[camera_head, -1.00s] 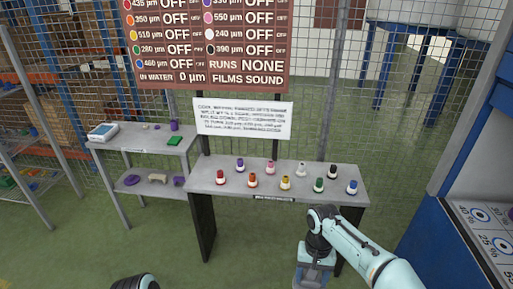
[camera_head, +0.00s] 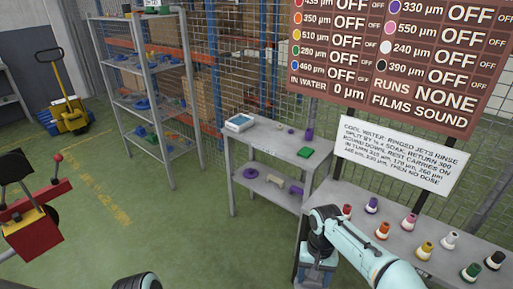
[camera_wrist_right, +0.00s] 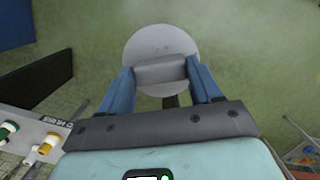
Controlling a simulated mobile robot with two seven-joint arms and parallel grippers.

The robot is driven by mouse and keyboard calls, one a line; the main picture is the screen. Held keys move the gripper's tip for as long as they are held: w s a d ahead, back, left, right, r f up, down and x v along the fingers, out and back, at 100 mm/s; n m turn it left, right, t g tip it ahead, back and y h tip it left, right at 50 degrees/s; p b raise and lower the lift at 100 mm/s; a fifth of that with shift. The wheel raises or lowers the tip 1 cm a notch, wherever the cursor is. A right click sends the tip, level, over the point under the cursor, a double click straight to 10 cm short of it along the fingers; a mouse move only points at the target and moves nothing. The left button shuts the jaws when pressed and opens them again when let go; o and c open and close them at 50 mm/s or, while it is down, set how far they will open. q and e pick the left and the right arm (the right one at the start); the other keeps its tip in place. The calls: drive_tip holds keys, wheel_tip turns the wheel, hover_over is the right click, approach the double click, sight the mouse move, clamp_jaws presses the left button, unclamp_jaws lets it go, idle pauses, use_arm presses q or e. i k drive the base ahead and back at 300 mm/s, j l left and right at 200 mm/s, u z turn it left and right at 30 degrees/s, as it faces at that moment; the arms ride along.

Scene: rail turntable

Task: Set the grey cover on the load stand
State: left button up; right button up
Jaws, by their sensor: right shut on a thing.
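The grey cover (camera_wrist_right: 160,45) is a round flat disc with a block-shaped grip on top in the right wrist view. My right gripper (camera_wrist_right: 163,84) is shut on that block, with one blue finger on each side. In the head view my right gripper (camera_head: 317,276) points down at the lower edge, in front of the bench, and the cover is hidden there. My left gripper is out of view. I cannot make out a load stand for certain.
A bench (camera_head: 405,235) with several coloured knobs stands right, below a brown board (camera_head: 385,60). A small grey table (camera_head: 262,135) and a shelf rack (camera_head: 150,105) stand further back. A red box with levers (camera_head: 35,230) is at left. The floor between is clear.

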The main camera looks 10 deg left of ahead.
sight(280, 142)
drive_tip(key=i+j+u, duration=0.2)
drive_tip(key=i+u, duration=0.3)
drive_tip(key=i+j+u, duration=0.1)
drive_tip(key=i+u, duration=0.4)
drive_tip(key=i+z, duration=0.1)
drive_tip(key=i, duration=0.45)
drive_tip(key=i+j, duration=0.2)
drive_tip(key=i, duration=0.35)
drive_tip(key=i+z, duration=0.7)
drive_tip(key=i+j+z, duration=0.1)
drive_tip(key=z, duration=0.3)
drive_tip(key=i, duration=0.1)
